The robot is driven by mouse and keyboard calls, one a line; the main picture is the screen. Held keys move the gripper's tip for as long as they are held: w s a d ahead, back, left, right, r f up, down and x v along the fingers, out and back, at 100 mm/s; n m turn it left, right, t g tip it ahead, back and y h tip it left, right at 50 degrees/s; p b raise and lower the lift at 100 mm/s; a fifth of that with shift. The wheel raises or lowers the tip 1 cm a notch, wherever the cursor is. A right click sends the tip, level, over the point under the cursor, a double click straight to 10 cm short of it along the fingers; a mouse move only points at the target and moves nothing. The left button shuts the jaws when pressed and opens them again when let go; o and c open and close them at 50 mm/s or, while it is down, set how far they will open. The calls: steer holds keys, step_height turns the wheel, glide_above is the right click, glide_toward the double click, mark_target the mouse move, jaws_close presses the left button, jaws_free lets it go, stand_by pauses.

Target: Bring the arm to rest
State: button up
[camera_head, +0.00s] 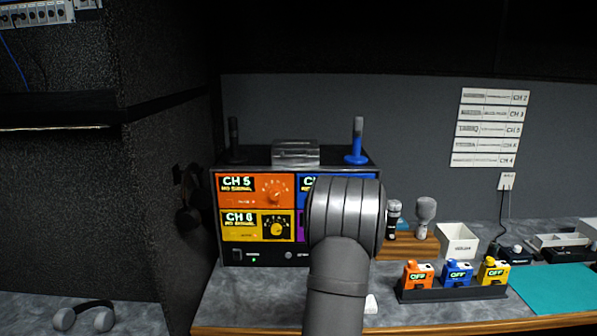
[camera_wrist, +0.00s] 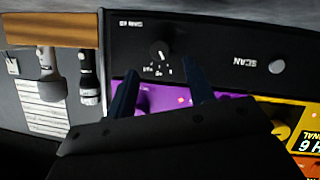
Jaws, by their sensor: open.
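My arm (camera_head: 345,225) rises from the bottom of the head view and bends over in front of the receiver rack (camera_head: 228,262). It hides much of the rack's right half. My gripper is hidden behind the arm there. In the wrist view my gripper (camera_wrist: 160,88) is open, its two dark fingers apart with nothing held between them. Behind the fingers lie a purple module (camera_wrist: 222,130) and a black strip with a knob (camera_wrist: 160,50) and a SCAN button (camera_wrist: 277,66). I cannot tell whether the fingertips touch the rack.
Two microphones (camera_head: 425,215) stand on a wooden block right of the rack. A white bin (camera_head: 457,241), a black tray with orange, blue and yellow packs (camera_head: 458,275) and a teal mat (camera_head: 555,288) sit further right. Headphones (camera_head: 85,316) lie on the left counter.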

steer(key=x, duration=0.6)
steer(key=shift+f, duration=0.1)
steer(key=shift+m+y, duration=0.3)
steer(key=shift+d+m+y, duration=0.2)
steer(key=shift+m+y, duration=1)
steer(key=shift+m, duration=0.5)
steer(key=shift+v, duration=2.5)
steer(key=shift+w, duration=0.1)
